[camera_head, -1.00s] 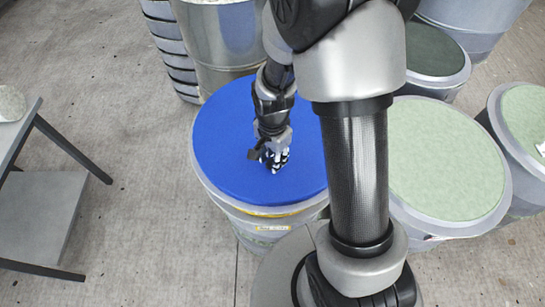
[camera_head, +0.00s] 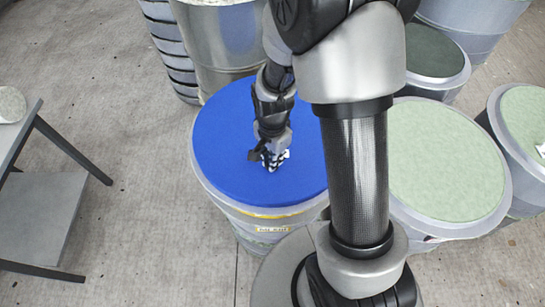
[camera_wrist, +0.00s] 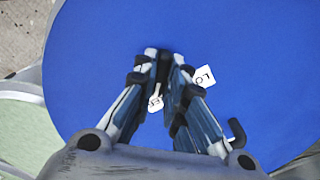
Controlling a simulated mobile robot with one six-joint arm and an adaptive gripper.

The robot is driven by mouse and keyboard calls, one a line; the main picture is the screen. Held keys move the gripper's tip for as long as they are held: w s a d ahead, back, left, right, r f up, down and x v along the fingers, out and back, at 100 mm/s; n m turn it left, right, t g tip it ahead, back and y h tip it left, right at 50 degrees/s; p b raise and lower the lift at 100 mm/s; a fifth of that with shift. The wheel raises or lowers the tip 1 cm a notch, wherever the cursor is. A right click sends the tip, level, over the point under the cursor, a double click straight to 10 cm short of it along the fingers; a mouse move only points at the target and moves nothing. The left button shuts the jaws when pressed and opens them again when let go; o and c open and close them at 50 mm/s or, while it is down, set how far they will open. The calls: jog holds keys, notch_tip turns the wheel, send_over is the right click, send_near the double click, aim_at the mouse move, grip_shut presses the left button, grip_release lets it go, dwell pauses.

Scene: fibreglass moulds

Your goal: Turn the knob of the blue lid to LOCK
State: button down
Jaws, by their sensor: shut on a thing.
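The blue lid (camera_head: 225,150) sits on a round drum and fills most of the wrist view (camera_wrist: 240,50). My gripper (camera_head: 271,165) points down at the middle of the lid. In the wrist view, my gripper (camera_wrist: 164,58) is shut on the dark knob (camera_wrist: 163,70), which is mostly hidden between its fingers. A pale pointer-like piece (camera_wrist: 158,90) shows between the fingers. A white label reading "LO" (camera_wrist: 204,75), its remainder covered, lies right of the fingers, apart from the pointer. Another small white label (camera_wrist: 155,104) lies between the fingers, its text unclear.
A drum with a pale green lid (camera_head: 445,160) stands close on the right. A dark-lidded drum (camera_head: 435,50) and a metal drum (camera_head: 222,40) stand behind. A grey table (camera_head: 40,215) stands at the left, with clear floor between.

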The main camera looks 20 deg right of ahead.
jog(key=n, duration=0.8)
jog(key=shift+n+p, duration=0.3)
jog(key=n, duration=0.4)
jog(key=shift+n, duration=2.2)
jog(key=c, duration=1.6)
grip_release()
jog(key=shift+c, duration=0.2)
